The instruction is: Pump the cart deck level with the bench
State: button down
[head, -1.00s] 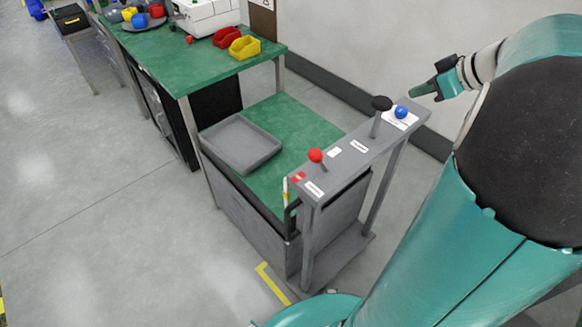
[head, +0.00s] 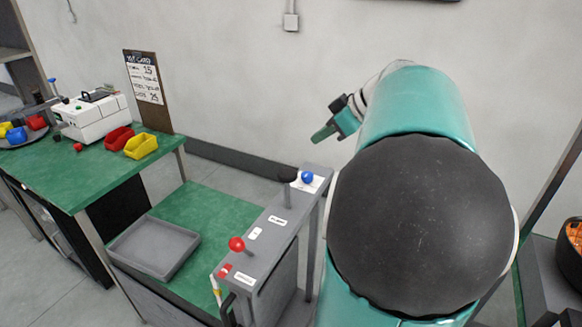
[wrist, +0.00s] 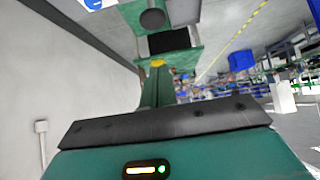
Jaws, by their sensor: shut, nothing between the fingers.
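The cart's green deck (head: 215,208) stands lower than the green bench top (head: 85,178) to its left, with a gap in height between them. A grey post panel (head: 268,240) at the cart's near end carries a red-knobbed lever (head: 237,244), a dark-knobbed lever (head: 287,175) and a blue knob (head: 307,177) on a white plate. My gripper (head: 322,136) is shut and empty, above and apart from the panel in the picture. In the wrist view, the shut fingers (wrist: 156,85) point forward, and a round dark knob (wrist: 152,19) shows beyond them.
A shallow grey tray (head: 155,247) sits on the deck. The bench holds a red bin (head: 118,138), a yellow bin (head: 141,146) and a white machine (head: 95,116). A wall (head: 240,90) stands behind. A dark container with orange contents (head: 572,250) is at the right.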

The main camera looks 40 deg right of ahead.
send_over(284, 173)
jog(key=s, duration=0.3)
jog(key=f, duration=0.5)
jog(key=d+f, duration=0.1)
jog(key=f, duration=0.1)
jog(key=shift+w+f, duration=0.15)
jog(key=shift+f, duration=0.2)
notch_tip(284, 173, down, 2)
jog(key=shift+f, duration=0.7)
